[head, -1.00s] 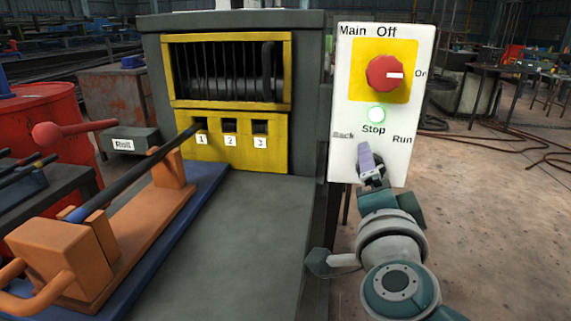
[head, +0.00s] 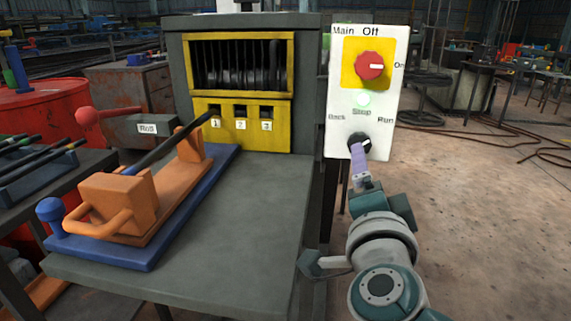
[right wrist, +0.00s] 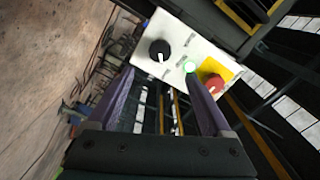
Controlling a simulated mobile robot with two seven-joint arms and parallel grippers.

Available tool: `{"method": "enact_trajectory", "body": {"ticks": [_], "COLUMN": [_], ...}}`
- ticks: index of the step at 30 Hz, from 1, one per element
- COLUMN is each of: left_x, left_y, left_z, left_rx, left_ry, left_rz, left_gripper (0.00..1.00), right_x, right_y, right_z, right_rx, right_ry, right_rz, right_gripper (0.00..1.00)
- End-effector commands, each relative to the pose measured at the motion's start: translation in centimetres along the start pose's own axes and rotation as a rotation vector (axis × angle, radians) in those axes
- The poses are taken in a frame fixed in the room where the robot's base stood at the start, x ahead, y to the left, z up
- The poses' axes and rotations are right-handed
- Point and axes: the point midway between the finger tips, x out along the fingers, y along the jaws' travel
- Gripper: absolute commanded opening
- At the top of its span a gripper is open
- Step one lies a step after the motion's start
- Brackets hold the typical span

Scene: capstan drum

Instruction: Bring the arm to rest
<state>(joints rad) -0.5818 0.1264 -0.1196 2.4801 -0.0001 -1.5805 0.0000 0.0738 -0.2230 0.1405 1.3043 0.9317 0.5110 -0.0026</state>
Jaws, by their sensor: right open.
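My right gripper (head: 361,168) is in front of the white control panel (head: 340,80), just below the black knob (head: 358,145). The right wrist view shows its two purple fingers apart and empty (right wrist: 159,78), with the knob (right wrist: 160,50) beyond the fingertips, apart from them. The knob's white mark points up and right, toward the "Run" label. Above it a green light (head: 363,99) is lit near the "Stop" label, and the red main switch (head: 369,65) has its mark toward "On". My left gripper is not in view.
The grey machine with a yellow-framed drum window (head: 240,65) stands left of the panel. A dark rod (head: 175,138) runs from an orange carriage (head: 118,195) on a blue base to slot 1.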

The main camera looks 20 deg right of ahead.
Motion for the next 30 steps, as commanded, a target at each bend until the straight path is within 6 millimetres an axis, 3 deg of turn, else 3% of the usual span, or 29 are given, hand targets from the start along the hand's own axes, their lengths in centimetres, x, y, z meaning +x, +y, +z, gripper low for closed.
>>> {"method": "enact_trajectory", "body": {"ticks": [8, 11, 14, 18, 22, 26, 30], "left_x": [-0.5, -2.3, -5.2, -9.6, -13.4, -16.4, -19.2], "left_y": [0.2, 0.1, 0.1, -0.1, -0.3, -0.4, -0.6], "left_z": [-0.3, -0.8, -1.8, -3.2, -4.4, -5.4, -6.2], "left_rx": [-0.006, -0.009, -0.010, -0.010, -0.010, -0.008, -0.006], "left_ry": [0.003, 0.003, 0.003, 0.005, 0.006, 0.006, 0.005], "left_rz": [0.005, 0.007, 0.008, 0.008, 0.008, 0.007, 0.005], "left_gripper": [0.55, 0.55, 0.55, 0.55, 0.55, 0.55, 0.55], "right_x": [-0.1, -0.5, -2.4, -7.8, -13.9, -19.3, -23.9], "right_y": [-0.8, -3.6, -7.8, -11.7, -12.2, -11.4, -11.0], "right_z": [0.0, 0.2, 1.1, 2.5, 1.5, -2.1, -7.6], "right_rx": [-0.014, -0.076, -0.213, -0.505, -0.798, -1.055, -1.270], "right_ry": [-0.023, -0.121, -0.315, -0.658, -0.952, -1.176, -1.346], "right_rz": [-0.015, -0.074, -0.166, -0.253, -0.237, -0.147, -0.001], "right_gripper": [0.83, 0.83, 0.83, 0.83, 0.83, 0.83, 0.83]}}
